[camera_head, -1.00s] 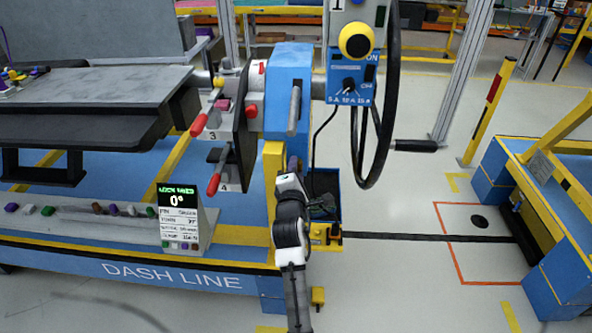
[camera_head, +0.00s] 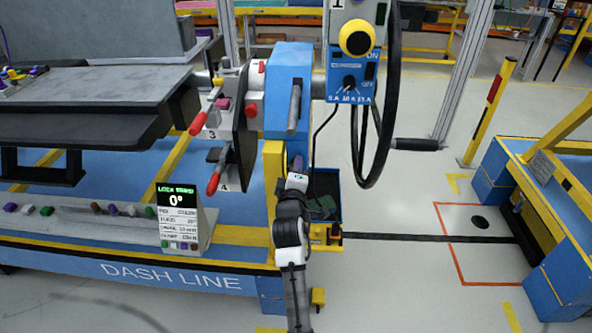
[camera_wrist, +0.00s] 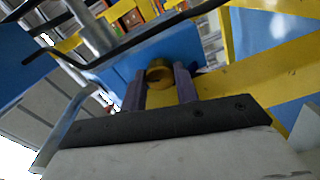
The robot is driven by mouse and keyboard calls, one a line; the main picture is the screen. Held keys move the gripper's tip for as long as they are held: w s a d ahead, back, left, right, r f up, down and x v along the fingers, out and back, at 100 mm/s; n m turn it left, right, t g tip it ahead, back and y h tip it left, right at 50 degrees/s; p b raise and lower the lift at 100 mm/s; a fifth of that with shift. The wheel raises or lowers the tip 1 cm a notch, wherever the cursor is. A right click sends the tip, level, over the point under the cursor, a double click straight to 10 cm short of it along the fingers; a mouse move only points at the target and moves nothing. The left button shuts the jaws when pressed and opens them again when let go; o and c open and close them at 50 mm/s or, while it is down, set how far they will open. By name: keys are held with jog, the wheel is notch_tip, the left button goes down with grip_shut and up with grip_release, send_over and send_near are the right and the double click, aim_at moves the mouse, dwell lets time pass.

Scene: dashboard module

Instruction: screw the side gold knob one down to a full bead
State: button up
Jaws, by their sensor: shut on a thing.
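In the wrist view, the gold knob (camera_wrist: 159,73) is a short round part between the two purple fingers of my gripper (camera_wrist: 160,82). The fingers are shut on it, one on each side. Behind it are a blue surface and a yellow bar. In the head view, my gripper (camera_head: 297,168) reaches up to the side of the blue post beside a yellow upright. The knob is hidden there behind my wrist, and its bead cannot be made out.
A display (camera_head: 178,212) reading 0° stands on the bench left of my arm. Red-handled levers (camera_head: 214,184) are above left. A black steering wheel (camera_head: 388,100) and a blue bin (camera_head: 325,195) are to the right.

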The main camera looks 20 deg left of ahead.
dwell(0.4)
jog(key=o, duration=1)
jog(key=shift+c, duration=0.2)
jog(key=shift+s, duration=0.1)
jog(key=b+v, duration=0.2)
jog(key=v, duration=1.1)
jog(key=shift+s+d, duration=0.15)
jog(key=shift+s, duration=0.15)
